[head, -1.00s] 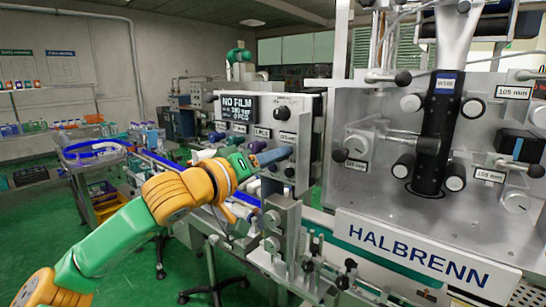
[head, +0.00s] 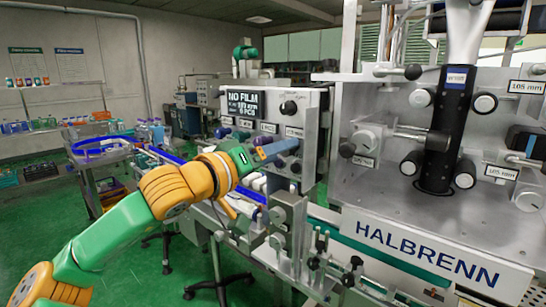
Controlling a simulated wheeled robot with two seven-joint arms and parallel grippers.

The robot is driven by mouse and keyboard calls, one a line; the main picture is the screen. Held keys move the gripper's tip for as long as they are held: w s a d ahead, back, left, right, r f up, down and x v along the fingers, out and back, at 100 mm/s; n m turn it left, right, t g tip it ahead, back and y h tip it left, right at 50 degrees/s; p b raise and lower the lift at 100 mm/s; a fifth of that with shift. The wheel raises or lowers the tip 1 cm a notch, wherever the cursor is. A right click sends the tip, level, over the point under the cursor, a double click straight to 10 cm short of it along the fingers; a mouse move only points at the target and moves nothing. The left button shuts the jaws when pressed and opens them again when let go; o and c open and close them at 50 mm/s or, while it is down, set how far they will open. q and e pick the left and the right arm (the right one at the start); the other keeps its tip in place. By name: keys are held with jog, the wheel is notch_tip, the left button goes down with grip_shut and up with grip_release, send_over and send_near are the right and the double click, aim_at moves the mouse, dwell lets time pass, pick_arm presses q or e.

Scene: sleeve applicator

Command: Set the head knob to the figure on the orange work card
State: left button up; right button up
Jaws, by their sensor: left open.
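My left gripper (head: 293,144), with blue-grey fingers, is open at the front of the grey control panel (head: 307,120). Its fingertips are close to the panel's lower right part and cover some of it; I cannot tell whether they touch a knob. A black knob (head: 288,107) shows above the gripper, right of the dark display (head: 246,103) reading "NO FILM". I cannot tell which knob is the head knob. I cannot make out an orange work card. My right gripper is not in view.
The large HALBRENN machine (head: 420,225) fills the right side, with rollers, black knobs and "105 mm" labels. A conveyor with blue edges (head: 170,157) runs left of the panel. A cart (head: 85,160) and a shelf of bottles stand farther left. Green floor is open at lower left.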

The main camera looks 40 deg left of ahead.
pick_arm(q)
jog(key=s+b, duration=0.3)
jog(key=s, duration=0.3)
jog(key=shift+a, duration=0.25)
